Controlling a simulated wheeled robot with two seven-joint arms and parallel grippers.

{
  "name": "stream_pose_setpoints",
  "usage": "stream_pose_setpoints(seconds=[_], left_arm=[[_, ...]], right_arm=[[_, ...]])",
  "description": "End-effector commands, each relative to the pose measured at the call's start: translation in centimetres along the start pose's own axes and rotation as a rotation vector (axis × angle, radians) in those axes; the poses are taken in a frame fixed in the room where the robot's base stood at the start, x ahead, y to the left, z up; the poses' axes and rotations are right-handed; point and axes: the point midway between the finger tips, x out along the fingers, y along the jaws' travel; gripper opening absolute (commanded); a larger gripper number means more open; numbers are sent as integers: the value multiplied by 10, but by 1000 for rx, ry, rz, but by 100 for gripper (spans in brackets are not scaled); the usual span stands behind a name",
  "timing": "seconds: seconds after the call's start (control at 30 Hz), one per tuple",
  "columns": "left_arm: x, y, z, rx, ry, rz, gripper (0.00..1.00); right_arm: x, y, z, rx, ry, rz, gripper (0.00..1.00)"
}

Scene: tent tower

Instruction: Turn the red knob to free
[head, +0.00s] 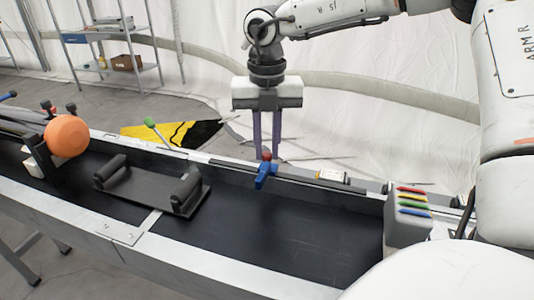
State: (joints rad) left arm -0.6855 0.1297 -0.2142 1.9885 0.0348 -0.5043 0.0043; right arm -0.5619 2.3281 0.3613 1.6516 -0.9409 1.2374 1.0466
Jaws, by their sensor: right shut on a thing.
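The small red knob (267,156) sits above a blue clamp-like piece (265,176) on the far side wall of the black-bedded conveyor. The far parts are small, so the knob's exact angle cannot be told. My left gripper is not in view.
A black plate with two grips (140,190) lies on the conveyor bed (270,225). An orange ball (67,136) is at left, a green-tipped lever (150,122) behind. A grey box with coloured switches (408,222) stands at right. The bed between is clear.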

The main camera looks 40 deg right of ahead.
Motion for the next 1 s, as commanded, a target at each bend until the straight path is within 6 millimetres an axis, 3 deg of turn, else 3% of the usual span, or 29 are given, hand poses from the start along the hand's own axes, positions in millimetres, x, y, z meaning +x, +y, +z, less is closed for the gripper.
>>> stream_pose_setpoints(seconds=[0.5, 1.0], left_arm=[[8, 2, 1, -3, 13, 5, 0], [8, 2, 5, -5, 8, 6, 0]], right_arm=[[0, 0, 0, -313, -2, 1, 0], [-1, 0, 0, -359, -1, 0, 0]])
